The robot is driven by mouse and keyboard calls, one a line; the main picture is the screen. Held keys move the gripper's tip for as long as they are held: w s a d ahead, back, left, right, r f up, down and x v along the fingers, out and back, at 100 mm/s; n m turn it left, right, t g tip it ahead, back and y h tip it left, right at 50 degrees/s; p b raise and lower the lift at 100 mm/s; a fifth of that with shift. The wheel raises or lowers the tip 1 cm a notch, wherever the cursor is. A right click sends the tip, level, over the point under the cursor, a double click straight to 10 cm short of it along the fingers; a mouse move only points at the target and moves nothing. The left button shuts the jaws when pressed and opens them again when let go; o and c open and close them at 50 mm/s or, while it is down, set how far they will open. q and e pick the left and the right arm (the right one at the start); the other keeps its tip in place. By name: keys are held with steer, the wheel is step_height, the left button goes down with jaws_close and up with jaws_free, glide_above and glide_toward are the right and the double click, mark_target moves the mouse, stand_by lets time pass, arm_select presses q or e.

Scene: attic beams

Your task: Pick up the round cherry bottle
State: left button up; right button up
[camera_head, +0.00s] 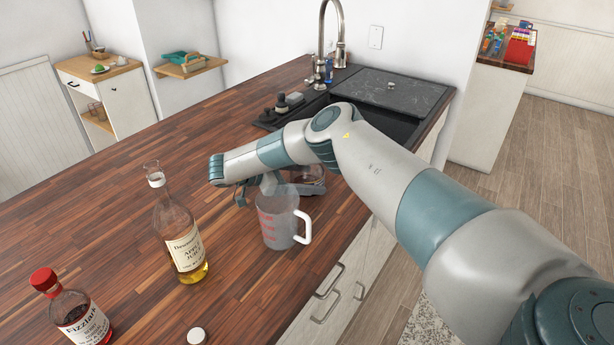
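A red-capped bottle (74,310) with dark red contents and a white "Fizzlark" label stands at the lower left of the counter; the smaller word on its label is hard to read. A small rounded, dark brownish-red glass thing (309,175) shows partly behind my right arm; I cannot tell if it is a bottle. My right gripper (291,188) is low over the counter, beside this dark thing and behind the measuring jug. Its fingers are partly hidden, so I cannot tell if they hold anything. My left gripper is not in view.
A clear measuring jug (277,222) with a white handle stands in front of my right gripper. An open apple juice bottle (181,235) stands left of it. A loose cap (197,336) lies at the bottom. The sink (385,122) is behind my arm.

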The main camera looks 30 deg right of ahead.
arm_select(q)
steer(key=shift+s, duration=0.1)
arm_select(e)
steer(key=shift+c, duration=1.1)
steer(key=shift+r, duration=0.2)
